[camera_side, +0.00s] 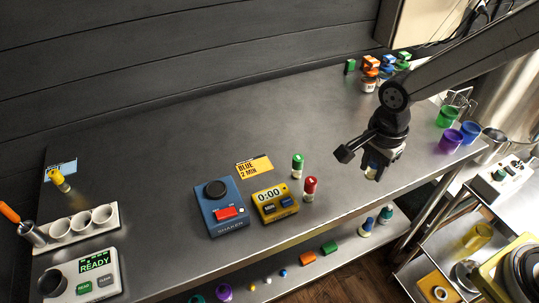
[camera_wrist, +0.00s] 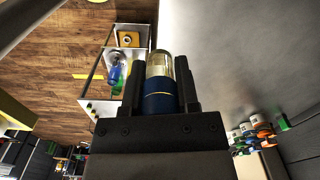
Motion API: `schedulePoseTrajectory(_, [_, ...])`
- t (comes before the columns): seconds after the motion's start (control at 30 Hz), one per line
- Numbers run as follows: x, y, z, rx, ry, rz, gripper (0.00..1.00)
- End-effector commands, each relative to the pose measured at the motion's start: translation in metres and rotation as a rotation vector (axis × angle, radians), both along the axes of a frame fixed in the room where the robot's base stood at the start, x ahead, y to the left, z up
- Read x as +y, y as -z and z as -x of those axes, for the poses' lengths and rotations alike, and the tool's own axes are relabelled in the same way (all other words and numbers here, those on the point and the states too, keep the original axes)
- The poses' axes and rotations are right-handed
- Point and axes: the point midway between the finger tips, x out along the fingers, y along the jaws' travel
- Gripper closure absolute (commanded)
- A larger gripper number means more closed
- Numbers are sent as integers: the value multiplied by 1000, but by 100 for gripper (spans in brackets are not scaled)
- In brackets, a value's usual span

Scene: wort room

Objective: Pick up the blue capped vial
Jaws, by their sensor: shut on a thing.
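My gripper (camera_side: 377,160) is over the front right part of the metal bench (camera_side: 140,140). It is shut on the blue capped vial (camera_side: 371,173), which shows only partly below the fingers in the side view. In the wrist view the vial (camera_wrist: 160,78) sits between the two fingers of my gripper (camera_wrist: 160,98). I cannot tell whether the vial's bottom touches the bench.
A red capped vial (camera_side: 310,188) and a green capped vial (camera_side: 297,166) stand left of my gripper, by a yellow timer (camera_side: 276,204) and a blue shaker (camera_side: 221,207). Green (camera_side: 448,117), blue (camera_side: 469,132) and purple (camera_side: 451,140) cups stand at right. The bench's middle is clear.

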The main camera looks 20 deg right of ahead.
Motion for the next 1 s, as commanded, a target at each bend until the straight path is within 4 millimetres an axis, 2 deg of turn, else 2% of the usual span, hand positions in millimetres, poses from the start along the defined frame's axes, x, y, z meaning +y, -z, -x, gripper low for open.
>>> schedulePoseTrajectory(0.2, [-4, -9, 19, 0, 0, 0, 100])
schedulePoseTrajectory(0.4, [-6, -12, 26, 1, 0, 0, 100])
schedulePoseTrajectory(0.97, [-7, -12, 28, 0, 0, 0, 100])
schedulePoseTrajectory(1.0, [-7, -12, 28, 0, 0, 0, 67])
